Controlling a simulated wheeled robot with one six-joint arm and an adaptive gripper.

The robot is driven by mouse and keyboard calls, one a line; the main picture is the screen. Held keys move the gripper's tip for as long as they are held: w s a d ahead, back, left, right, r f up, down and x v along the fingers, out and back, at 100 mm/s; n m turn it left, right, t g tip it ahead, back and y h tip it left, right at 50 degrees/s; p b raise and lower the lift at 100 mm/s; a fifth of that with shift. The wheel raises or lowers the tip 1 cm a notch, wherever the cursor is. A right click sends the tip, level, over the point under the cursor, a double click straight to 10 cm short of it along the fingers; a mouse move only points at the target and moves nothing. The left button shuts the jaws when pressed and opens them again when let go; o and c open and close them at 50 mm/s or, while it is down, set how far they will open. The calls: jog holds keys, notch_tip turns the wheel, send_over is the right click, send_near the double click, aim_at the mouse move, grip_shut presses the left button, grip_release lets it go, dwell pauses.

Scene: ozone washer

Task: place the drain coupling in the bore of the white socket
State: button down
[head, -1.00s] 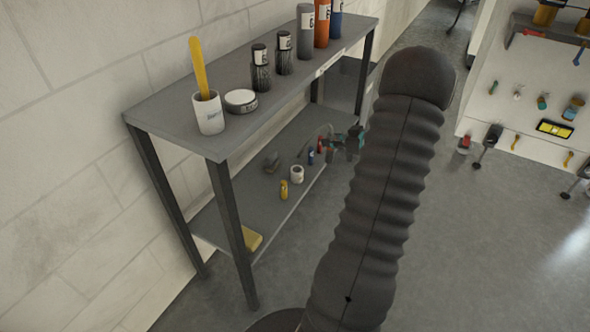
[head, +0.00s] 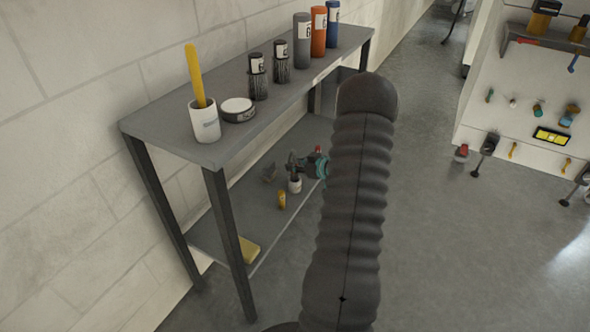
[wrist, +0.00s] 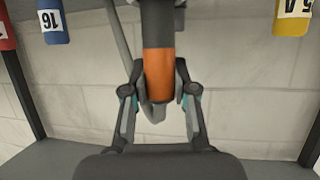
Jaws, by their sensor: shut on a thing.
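My gripper (wrist: 158,72) is shut on the drain coupling (wrist: 158,76), a cylinder with a dark upper part and an orange lower part in the wrist view. In the head view my gripper (head: 308,164) shows its teal pads over the lower shelf, partly hidden behind my arm. The small white socket (head: 295,186) stands on that shelf just left of and below it. A dark upright piece shows directly above the socket; I cannot tell whether it is inside the bore or above it. The bore is hidden in both views.
A yellow item (head: 281,200) stands near the socket, and a grey item (head: 269,171) lies behind it. A yellow block (head: 248,249) lies at the shelf's near end. The upper shelf (head: 185,128) holds bottles and a white cup (head: 204,124).

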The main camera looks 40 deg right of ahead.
jog(key=shift+f, duration=0.85)
jog(key=shift+f, duration=0.2)
jog(key=c, duration=0.9)
grip_release()
jog(key=shift+r, duration=0.1)
jog(key=shift+r, duration=0.2)
jog(key=v, duration=1.2)
jog(key=shift+f+p, duration=0.15)
jog(key=shift+p, duration=0.15)
